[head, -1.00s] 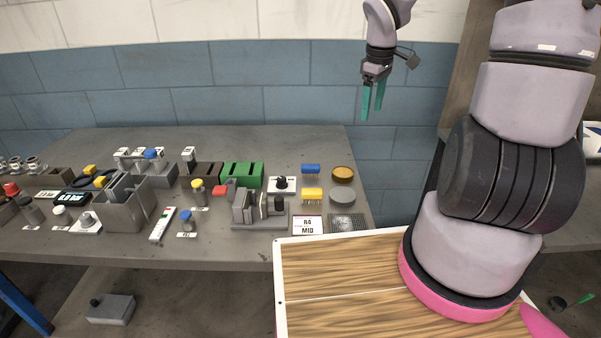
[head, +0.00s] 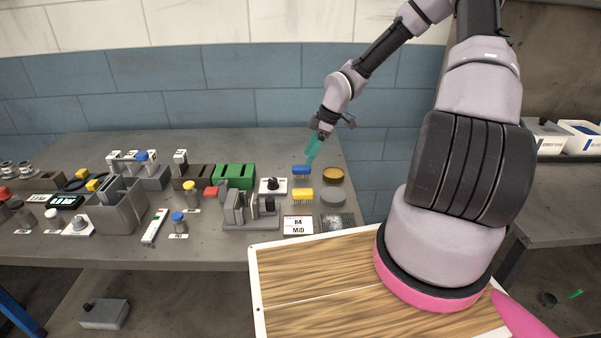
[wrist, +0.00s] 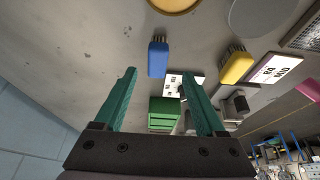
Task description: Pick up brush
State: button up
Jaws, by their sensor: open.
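Two brushes lie near the right end of the grey table. The blue brush (head: 302,170) is behind the yellow brush (head: 302,194); both have bristles on one side. My gripper (head: 311,152) is just above and behind the blue brush in the head view, with its green fingers pointing down. In the wrist view my gripper (wrist: 157,88) has its fingers spread with nothing between them. There the blue brush (wrist: 158,59) lies beyond the fingertips, roughly centred between them, and the yellow brush (wrist: 236,67) is to the right. No contact with either brush shows.
A brown round dish (head: 333,174) and a grey disc (head: 333,196) sit right of the brushes. A white knob panel (head: 272,186) and a green slotted block (head: 234,176) stand left. An R4 MID sign (head: 298,225) and a mesh pad (head: 337,222) lie in front.

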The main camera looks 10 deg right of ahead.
aim_at(302, 166)
jog(key=x, duration=0.6)
jog(key=shift+w+a+f, duration=0.15)
jog(key=shift+w+f, duration=0.15)
grip_shut()
